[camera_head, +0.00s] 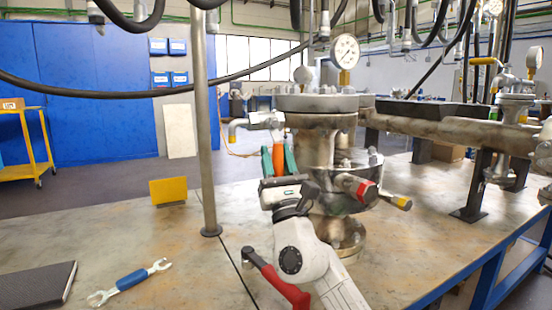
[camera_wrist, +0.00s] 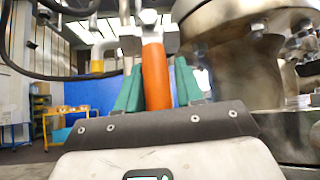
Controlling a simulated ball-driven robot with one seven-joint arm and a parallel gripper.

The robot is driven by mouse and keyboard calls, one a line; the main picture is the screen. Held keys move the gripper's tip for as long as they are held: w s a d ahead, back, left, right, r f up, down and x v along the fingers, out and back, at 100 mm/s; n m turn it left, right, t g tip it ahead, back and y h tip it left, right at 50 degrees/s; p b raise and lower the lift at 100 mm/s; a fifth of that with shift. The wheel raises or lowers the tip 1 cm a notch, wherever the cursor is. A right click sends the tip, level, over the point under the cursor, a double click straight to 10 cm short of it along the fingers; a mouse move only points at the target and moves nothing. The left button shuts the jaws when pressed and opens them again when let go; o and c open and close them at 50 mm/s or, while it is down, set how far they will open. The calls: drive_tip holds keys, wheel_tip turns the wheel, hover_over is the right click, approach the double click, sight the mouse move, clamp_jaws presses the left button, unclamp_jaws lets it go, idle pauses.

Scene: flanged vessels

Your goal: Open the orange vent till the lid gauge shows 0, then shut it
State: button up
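The flanged vessel (camera_head: 316,150) stands on the bench, with a round-dialled gauge (camera_head: 345,52) above its lid (camera_head: 318,102). The needle is too small to read. The vent's orange handle (camera_head: 278,160) hangs downward below a small valve at the vessel's left side. The bent outlet pipe (camera_head: 233,131) points left and down; its yellow end (camera_wrist: 97,66) shows in the wrist view. My gripper (camera_head: 278,161) has its green fingers close on both sides of the orange handle (camera_wrist: 156,75) and appears shut on it. The vessel is at the right in the wrist view.
A red-ended lever (camera_head: 362,190) and a yellow-ended lever (camera_head: 398,203) stick out low on the vessel. An upright post (camera_head: 205,150) stands left of the vent. A blue-handled wrench (camera_head: 130,280), a dark book-like object (camera_head: 38,286) and a yellow block (camera_head: 168,190) are on the bench.

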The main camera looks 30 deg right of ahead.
drive_tip(key=shift+o, duration=1)
drive_tip(key=v, duration=1)
drive_tip(key=shift+s+f+b, duration=0.25)
drive_tip(key=shift+f+b, duration=0.05)
drive_tip(key=shift+b, duration=0.15)
